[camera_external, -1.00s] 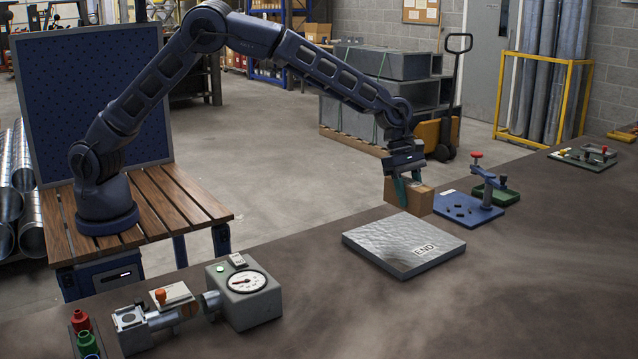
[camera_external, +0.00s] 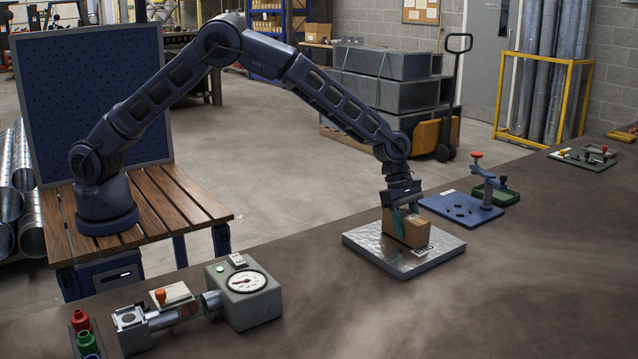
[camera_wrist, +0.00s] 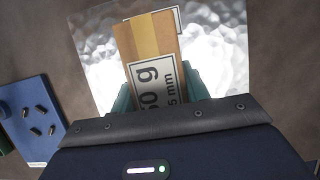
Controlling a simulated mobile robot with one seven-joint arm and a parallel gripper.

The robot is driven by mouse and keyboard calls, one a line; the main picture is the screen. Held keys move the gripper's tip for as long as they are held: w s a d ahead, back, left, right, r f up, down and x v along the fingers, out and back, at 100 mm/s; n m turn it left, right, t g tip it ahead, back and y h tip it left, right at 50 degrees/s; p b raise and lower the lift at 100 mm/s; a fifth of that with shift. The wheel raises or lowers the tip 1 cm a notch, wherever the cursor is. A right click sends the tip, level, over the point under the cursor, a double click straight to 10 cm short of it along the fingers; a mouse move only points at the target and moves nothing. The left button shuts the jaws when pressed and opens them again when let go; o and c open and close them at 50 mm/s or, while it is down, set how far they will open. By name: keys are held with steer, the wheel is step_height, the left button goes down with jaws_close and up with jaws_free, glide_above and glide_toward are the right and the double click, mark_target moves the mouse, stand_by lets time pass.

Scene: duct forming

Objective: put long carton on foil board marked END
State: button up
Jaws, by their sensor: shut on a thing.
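The long carton (camera_external: 408,228) is a brown box with a tape strip. In the wrist view the carton (camera_wrist: 150,38) carries a white label with "50 g" and "5 mm" in view. My gripper (camera_external: 404,212) is shut on it from above, with teal fingers at its sides, also seen in the wrist view (camera_wrist: 160,90). The foil board (camera_external: 365,243) is a silver, crinkled square slab on the bench; it fills the wrist view behind the carton (camera_wrist: 225,60). The carton is over the board and hides most of the END mark. I cannot tell whether it touches the foil.
A blue plate with a red-knobbed clamp (camera_external: 462,206) stands just behind the board to the right. A gauge box (camera_external: 243,292) is at the front left. The bench (camera_external: 510,290) right of the board is clear.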

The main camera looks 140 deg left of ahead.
steer(key=o, duration=1.3)
steer(key=shift+f, duration=0.1)
steer(key=v, duration=1.2)
